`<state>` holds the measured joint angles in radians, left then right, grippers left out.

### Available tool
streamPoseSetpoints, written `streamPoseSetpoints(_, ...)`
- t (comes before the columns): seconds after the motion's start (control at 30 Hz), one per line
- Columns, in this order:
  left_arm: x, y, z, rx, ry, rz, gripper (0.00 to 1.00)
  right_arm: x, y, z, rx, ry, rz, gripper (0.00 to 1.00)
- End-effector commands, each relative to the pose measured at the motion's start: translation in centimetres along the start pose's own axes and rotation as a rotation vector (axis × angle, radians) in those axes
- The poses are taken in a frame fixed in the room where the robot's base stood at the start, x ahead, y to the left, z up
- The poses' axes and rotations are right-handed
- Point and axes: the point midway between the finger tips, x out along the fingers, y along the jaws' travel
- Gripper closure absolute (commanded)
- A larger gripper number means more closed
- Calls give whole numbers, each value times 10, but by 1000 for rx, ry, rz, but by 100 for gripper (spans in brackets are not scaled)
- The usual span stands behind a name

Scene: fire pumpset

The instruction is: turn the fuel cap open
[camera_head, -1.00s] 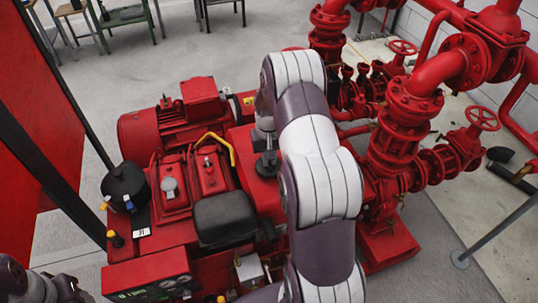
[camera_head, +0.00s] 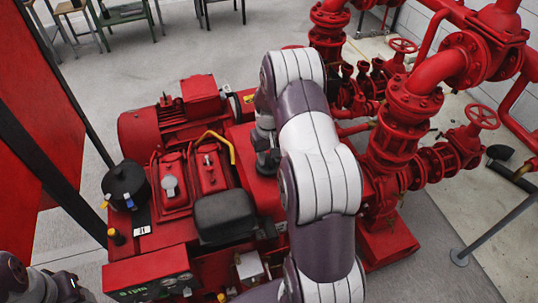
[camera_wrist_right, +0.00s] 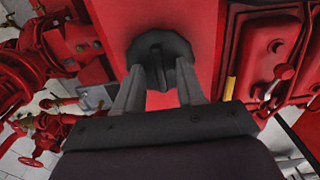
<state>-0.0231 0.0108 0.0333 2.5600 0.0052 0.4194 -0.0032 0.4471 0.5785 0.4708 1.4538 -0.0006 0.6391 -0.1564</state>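The fuel cap (camera_wrist_right: 158,52) is a dark round cap with a raised ridge across it, on a red tank top. It shows in the upper middle of the right wrist view. My right gripper (camera_wrist_right: 156,78) is open, its two grey fingers pointing at the cap, with the tips around its lower edge. I cannot tell whether they touch it. In the head view my right gripper (camera_head: 267,160) points down over the red tank (camera_head: 262,188) and largely hides the cap. Part of my left arm shows at the lower left; its fingers cannot be made out.
A black seat-like box (camera_head: 224,215) and a yellow bent handle (camera_head: 218,141) lie left of the tank. Red pipes and valves (camera_head: 405,115) stand close on the right. A black round canister (camera_head: 124,183) stands at the left.

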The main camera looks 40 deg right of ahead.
Motion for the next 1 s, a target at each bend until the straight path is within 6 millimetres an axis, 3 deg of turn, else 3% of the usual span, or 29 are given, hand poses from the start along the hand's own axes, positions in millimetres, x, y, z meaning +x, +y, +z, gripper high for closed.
streamPoseSetpoints(0.27,1,0,0,0,0,0,50,-4,0,-1,1,2,0,62)
streamPoseSetpoints(0.37,3,0,0,0,0,0,50,-22,0,-1,1,5,1,62)
streamPoseSetpoints(0.7,8,0,1,0,0,0,50,-109,0,-1,1,4,0,62)
streamPoseSetpoints(0.83,6,0,1,0,0,0,50,-124,0,0,1,0,0,62)
streamPoseSetpoints(1.0,6,0,1,0,0,0,50,-127,0,0,1,0,0,62)
